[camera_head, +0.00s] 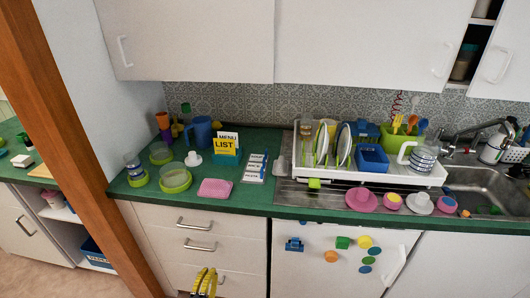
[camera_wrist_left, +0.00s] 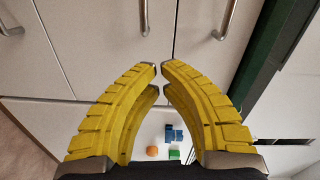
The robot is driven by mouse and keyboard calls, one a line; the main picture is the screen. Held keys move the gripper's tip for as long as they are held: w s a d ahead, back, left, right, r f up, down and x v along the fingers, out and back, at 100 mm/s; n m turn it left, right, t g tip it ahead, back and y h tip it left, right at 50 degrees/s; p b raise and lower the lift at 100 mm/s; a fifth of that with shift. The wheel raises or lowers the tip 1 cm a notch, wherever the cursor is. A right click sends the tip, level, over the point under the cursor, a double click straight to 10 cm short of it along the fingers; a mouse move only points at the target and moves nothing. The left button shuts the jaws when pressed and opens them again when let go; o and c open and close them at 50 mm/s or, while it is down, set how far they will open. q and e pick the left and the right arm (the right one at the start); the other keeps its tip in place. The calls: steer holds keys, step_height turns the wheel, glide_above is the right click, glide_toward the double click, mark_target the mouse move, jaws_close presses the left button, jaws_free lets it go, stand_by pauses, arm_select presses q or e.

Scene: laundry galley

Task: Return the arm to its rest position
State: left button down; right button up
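My left gripper (camera_head: 205,282) shows at the bottom edge of the head view, with its yellow fingers in front of the white drawers and below the green counter. In the left wrist view the two curved yellow fingers of the left gripper (camera_wrist_left: 159,68) come together almost tip to tip, and nothing is held between them. Most of the left arm is out of the head view. My right gripper is not in view.
The green counter (camera_head: 245,192) edge runs above the left gripper. Drawer handles (camera_head: 194,223) stick out nearby. Coloured magnets (camera_head: 343,242) are on the white door at right. A dish rack (camera_head: 390,175) stands by the sink. The floor (camera_head: 93,285) at lower left has clear room.

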arm_select(q)
steer(key=s+d+f+n+g, duration=0.1)
steer(key=s+f+n+g, duration=0.25)
steer(key=s+f, duration=0.45)
steer(key=s+d+f+n+g, duration=0.1)
steer(key=s+f+n+g, duration=0.3)
steer(key=f, duration=0.7)
steer(key=s+d+f+n+g, duration=0.15)
steer(key=s+f+n, duration=0.25)
steer(key=s+f, duration=0.45)
steer(key=s+a+f+g, duration=0.1)
steer(key=s+f, duration=0.3)
steer(key=s, duration=0.5)
steer(key=s+a+f+n+g, duration=0.1)
steer(key=s+a+f+g, duration=0.1)
steer(key=s, duration=0.7)
steer(key=s+a+f+g, duration=0.1)
steer(key=s+f+g, duration=0.3)
steer(key=s, duration=0.5)
step_height(320, 180, down, 2)
steer(key=shift+s+a+f, duration=0.2)
steer(key=shift+s+a, duration=0.05)
steer(key=shift+s, duration=0.15)
